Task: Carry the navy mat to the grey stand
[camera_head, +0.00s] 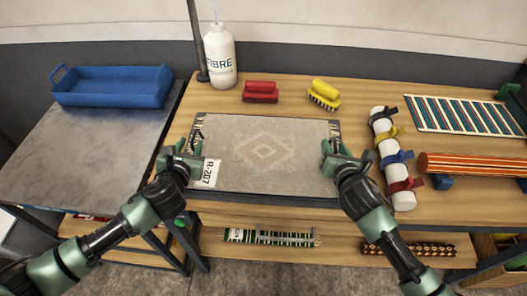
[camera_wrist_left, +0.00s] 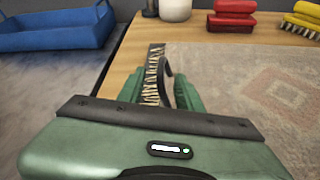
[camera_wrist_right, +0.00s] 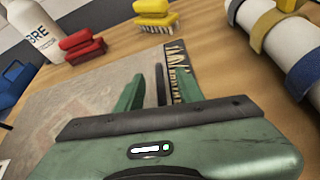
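A greyish rug with a faded red diamond (camera_head: 262,150) lies flat on the wooden bench. A dark edge (camera_head: 275,198) runs along its front; I see no plainly navy mat. A white R-207 tag (camera_head: 211,173) lies at its left front. My left gripper (camera_head: 186,150) is at its left edge, fingers apart around a dark loop (camera_wrist_left: 166,72). My right gripper (camera_head: 332,148) is at its right edge, fingers apart with a dark upright strip (camera_wrist_right: 160,85) between them. Neither visibly grips. A grey-topped stand (camera_head: 75,155) is on the left.
A blue tray (camera_head: 112,86) occupies the stand's back; its front is clear. A white bottle (camera_head: 220,57), red brush (camera_head: 261,91) and yellow brush (camera_head: 323,95) stand behind the rug. A white roll with coloured straps (camera_head: 392,155) lies close to my right gripper. An orange striped roll (camera_head: 470,164) lies farther right.

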